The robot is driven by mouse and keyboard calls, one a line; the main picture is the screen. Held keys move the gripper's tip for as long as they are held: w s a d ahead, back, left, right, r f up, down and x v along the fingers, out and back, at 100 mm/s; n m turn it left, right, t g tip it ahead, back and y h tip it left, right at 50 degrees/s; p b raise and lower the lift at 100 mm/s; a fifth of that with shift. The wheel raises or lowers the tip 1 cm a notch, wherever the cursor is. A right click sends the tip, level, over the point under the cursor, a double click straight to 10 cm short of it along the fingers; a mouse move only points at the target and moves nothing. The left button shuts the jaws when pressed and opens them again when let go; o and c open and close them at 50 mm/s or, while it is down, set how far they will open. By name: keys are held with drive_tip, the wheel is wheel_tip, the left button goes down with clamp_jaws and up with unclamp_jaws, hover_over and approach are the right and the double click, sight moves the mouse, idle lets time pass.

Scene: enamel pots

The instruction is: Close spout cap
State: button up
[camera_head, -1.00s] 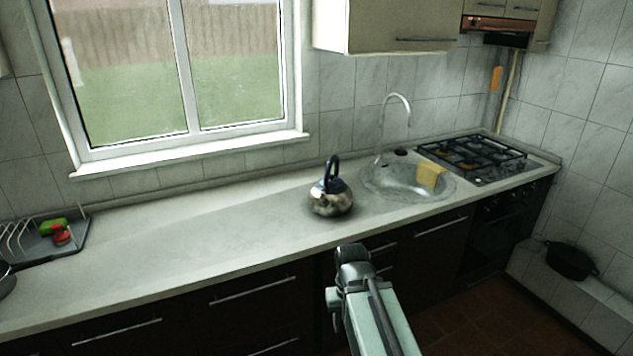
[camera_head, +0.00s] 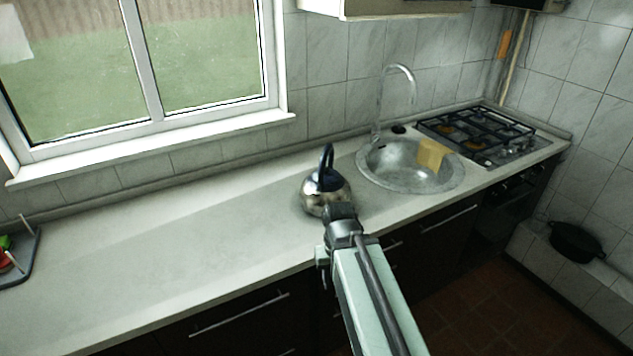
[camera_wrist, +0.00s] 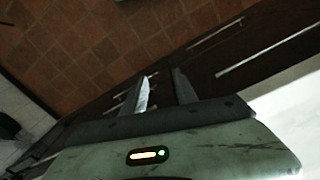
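A shiny metal kettle (camera_head: 316,196) with a dark blue upright handle stands on the counter, left of the sink, in the head view. My gripper (camera_head: 340,210) is in front of the kettle at the counter's front edge and overlaps its lower right side in the picture. I cannot tell whether they touch. The spout and its cap cannot be made out. In the wrist view my gripper (camera_wrist: 162,84) shows two fingers apart with nothing between them. The kettle is not in the wrist view.
The counter (camera_head: 150,245) left of the kettle is clear. A round sink (camera_head: 400,178) with a tall faucet (camera_head: 412,85) and a yellow cloth (camera_head: 431,154) is to the right, then a gas hob (camera_head: 478,132). A dark pot (camera_head: 575,240) sits on a low ledge at far right.

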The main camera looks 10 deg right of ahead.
drive_tip(key=w+r+m+p, duration=0.1)
drive_tip(key=w+r+p, duration=0.8)
drive_tip(key=w, duration=0.1)
wheel_tip(320, 180, up, 13)
drive_tip(key=m+p, duration=0.4)
drive_tip(key=p, duration=0.9)
hover_over(319, 186)
drive_tip(key=shift+s+f, duration=0.1)
drive_tip(key=shift+s, duration=0.2)
drive_tip(key=shift+w, duration=0.35)
wheel_tip(319, 186, down, 8)
drive_tip(key=b, duration=0.8)
drive_tip(key=shift+s+f, duration=0.1)
